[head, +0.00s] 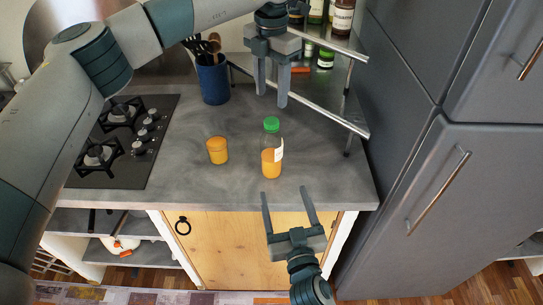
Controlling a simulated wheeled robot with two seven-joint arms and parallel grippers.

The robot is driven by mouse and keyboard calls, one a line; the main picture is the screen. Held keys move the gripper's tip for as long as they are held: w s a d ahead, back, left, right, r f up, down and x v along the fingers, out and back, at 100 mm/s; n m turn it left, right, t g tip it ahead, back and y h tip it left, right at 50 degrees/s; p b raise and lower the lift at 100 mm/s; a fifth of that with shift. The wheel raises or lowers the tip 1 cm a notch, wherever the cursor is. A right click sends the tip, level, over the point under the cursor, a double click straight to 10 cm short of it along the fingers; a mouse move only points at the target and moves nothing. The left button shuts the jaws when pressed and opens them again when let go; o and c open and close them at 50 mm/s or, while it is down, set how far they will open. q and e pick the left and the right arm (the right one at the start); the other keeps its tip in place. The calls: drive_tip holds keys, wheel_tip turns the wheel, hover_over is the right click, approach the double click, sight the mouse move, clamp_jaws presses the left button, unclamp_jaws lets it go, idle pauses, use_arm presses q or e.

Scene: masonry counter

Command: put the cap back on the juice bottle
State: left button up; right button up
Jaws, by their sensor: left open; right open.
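The juice bottle (270,162) stands upright on the grey counter, with orange juice in its lower part and a white label on its right side. The green cap (271,124) shows at the top of the bottle's clear neck; I cannot tell how firmly it sits. My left gripper (271,101) is open and empty, pointing down, with its fingertips just above the cap in the picture and apart from it. My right gripper (287,191) is open and empty, its fingers pointing up the picture near the counter's front edge, below the bottle.
An orange jar (217,151) stands left of the bottle. A blue utensil holder (212,81) is behind it, and a black gas hob (122,140) is at left. A metal shelf rack (318,97) with jars stands behind. Grey cabinets (445,190) rise at right. The counter's front right is clear.

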sight(272, 152)
drive_tip(key=w+a, duration=0.1)
drive_tip(key=w, duration=0.4)
drive_tip(key=w+a, duration=0.1)
drive_tip(key=w, duration=0.5)
drive_tip(key=w+a, duration=0.1)
drive_tip(key=w, duration=0.5)
drive_tip(key=shift+a, duration=0.2)
clamp_jaws()
use_arm(q)
drive_tip(key=n, duration=0.6)
drive_tip(key=shift+n, duration=0.3)
drive_tip(key=n, duration=2)
drive_tip(key=shift+f, duration=0.15)
